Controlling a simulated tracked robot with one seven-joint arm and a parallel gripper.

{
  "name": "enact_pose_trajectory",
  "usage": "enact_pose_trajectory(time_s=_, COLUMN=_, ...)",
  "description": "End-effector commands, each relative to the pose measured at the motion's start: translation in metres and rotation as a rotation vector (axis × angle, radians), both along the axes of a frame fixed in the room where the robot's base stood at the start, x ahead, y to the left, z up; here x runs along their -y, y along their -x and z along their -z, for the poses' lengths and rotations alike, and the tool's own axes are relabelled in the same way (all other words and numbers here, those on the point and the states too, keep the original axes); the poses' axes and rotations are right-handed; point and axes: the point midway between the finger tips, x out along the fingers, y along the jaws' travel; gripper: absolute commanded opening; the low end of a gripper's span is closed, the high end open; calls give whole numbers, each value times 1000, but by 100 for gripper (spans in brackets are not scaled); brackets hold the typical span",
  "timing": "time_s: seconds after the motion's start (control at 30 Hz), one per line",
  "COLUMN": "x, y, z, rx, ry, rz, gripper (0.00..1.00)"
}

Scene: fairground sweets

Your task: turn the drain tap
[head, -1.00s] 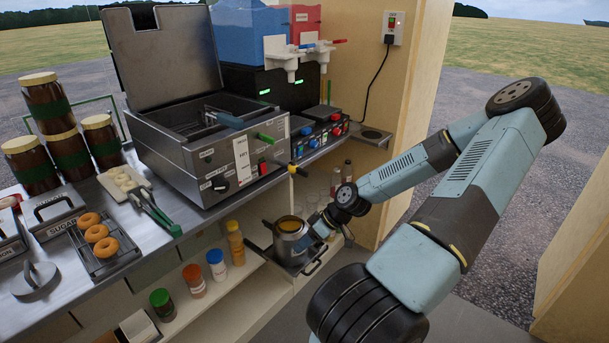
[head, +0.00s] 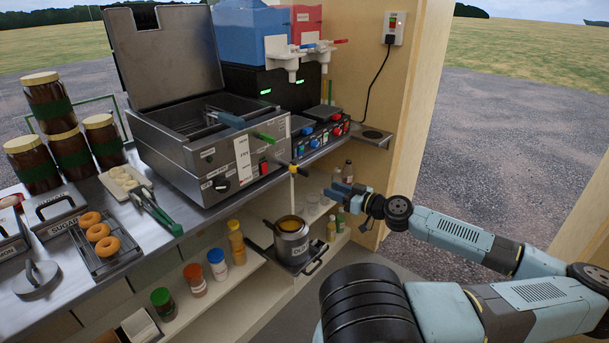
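The drain tap (head: 294,167) is a small yellow and black fitting at the front right corner of the steel fryer (head: 205,150). A thin pale yellow stream runs straight down from it into a metal pot (head: 292,247) with a label on its side. The pot stands upright below the tap, with yellow liquid showing inside. My gripper (head: 338,194) is to the right of the tap and lower in the picture, apart from the tap and the pot. No held object shows at its fingers, which are too small to tell whether they are open.
A dark tray (head: 312,268) with a handle is under the pot. Bottles (head: 235,243) stand on the lower shelf to the left, and jars and small bottles (head: 331,228) behind the pot. A green-handled basket (head: 225,119) rests in the fryer. A wooden wall post (head: 400,150) stands behind my gripper.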

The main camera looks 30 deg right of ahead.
Motion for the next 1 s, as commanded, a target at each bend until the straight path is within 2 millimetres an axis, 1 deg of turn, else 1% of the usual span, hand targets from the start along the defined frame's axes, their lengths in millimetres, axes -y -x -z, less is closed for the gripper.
enact_pose_trajectory(time_s=0.03, x=6, y=2, z=-4, rx=21, ry=-3, rz=20, gripper=38)
enact_pose_trajectory(time_s=0.13, x=13, y=3, z=-9, rx=43, ry=-2, rz=39, gripper=38)
enact_pose_trajectory(time_s=0.27, x=13, y=-1, z=-10, rx=48, ry=0, rz=43, gripper=38)
enact_pose_trajectory(time_s=0.37, x=10, y=-8, z=-10, rx=47, ry=1, rz=42, gripper=38)
enact_pose_trajectory(time_s=1.0, x=-19, y=-82, z=-9, rx=46, ry=0, rz=38, gripper=38)
